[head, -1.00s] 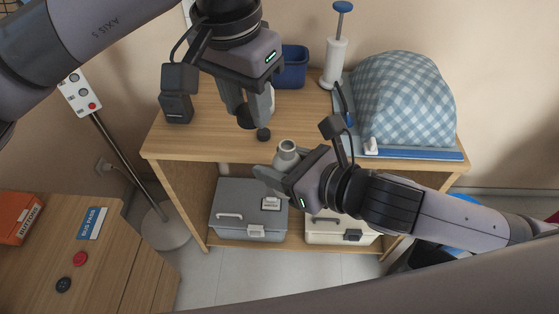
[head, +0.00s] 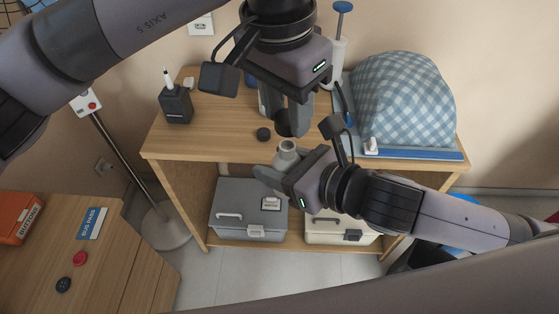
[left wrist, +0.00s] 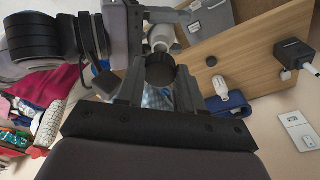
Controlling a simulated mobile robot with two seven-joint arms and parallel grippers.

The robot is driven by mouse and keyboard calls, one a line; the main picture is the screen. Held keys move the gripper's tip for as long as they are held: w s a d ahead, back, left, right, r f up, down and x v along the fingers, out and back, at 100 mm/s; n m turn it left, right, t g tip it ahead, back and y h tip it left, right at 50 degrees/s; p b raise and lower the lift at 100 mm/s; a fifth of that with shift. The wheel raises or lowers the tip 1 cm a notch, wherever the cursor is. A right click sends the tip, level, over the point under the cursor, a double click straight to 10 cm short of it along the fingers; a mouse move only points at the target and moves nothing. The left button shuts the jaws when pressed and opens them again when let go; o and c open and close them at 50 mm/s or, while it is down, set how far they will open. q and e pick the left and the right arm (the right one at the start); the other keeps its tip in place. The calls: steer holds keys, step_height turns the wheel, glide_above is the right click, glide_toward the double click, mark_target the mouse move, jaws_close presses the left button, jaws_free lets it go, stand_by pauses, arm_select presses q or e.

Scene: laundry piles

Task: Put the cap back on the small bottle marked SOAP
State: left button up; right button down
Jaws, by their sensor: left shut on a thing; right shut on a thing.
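My left gripper (head: 287,122) is shut on a dark round cap (left wrist: 160,72), which shows between its fingers in the left wrist view. My right gripper (head: 273,172) is shut on a small pale bottle (head: 288,149) with its bare neck facing up, in front of the table's front edge. The bottle also shows in the left wrist view (left wrist: 162,36), beyond the cap. In the head view the held cap is just above the neck, apart from it. The right fingers hide the bottle's lower part; no SOAP marking is readable.
A second dark cap (head: 263,134) lies on the wooden table (head: 215,140). A blue container (left wrist: 230,103) and a white object (left wrist: 219,85) are behind my left gripper.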

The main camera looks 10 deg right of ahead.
mark_target(287, 169)
arm_select(q)
steer(key=shift+f, duration=0.9)
steer(key=shift+f, duration=0.1)
steer(key=shift+f, duration=0.8)
steer(key=shift+f, duration=0.55)
stand_by(0.3)
steer(key=shift+m, duration=1.7)
steer(key=o, duration=1)
